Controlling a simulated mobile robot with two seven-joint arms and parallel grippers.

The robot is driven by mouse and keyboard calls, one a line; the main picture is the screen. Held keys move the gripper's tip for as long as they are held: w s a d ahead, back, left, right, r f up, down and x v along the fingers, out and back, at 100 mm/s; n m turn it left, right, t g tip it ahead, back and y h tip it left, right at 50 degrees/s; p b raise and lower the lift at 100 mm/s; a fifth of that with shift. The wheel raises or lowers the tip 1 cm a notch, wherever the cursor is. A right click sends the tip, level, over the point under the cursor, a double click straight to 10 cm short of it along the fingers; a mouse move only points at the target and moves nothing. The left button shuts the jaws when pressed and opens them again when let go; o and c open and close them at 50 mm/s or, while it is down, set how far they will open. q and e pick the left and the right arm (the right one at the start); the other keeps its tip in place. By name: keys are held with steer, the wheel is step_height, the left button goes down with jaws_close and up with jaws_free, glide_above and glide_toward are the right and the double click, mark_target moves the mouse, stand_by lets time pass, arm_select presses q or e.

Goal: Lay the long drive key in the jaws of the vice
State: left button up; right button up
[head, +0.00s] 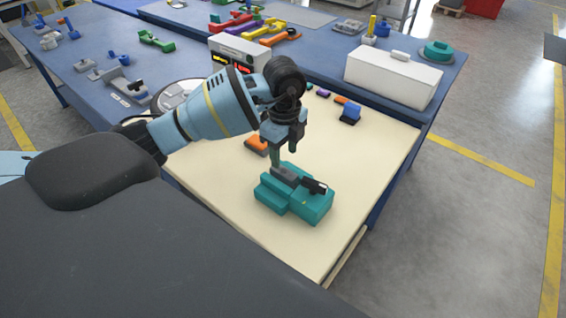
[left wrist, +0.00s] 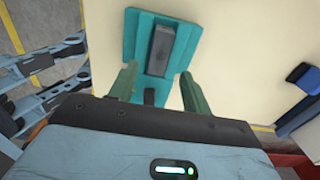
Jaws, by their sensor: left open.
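The teal vice (head: 313,208) stands on the cream table top and also shows in the left wrist view (left wrist: 190,35). A dark grey bar (left wrist: 163,48), which looks like the long drive key, lies along the middle of the vice, between its teal sides. How deep it sits in the jaws I cannot tell. A small black piece (head: 314,187) shows on top of the vice. My left gripper (head: 284,158) is just above the vice, pointing down. Its two green fingers (left wrist: 160,88) are apart, with nothing gripped between them. My right gripper is not in view.
A blue block (head: 349,113) is farther back on the cream top (head: 385,150). A white box (head: 393,80) stands at the back right. The cream top right of the vice is clear.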

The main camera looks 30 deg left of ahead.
mark_target(284, 172)
arm_select(q)
step_height(284, 172, up, 6)
steer(key=shift+r, duration=0.1)
stand_by(0.5)
stand_by(0.9)
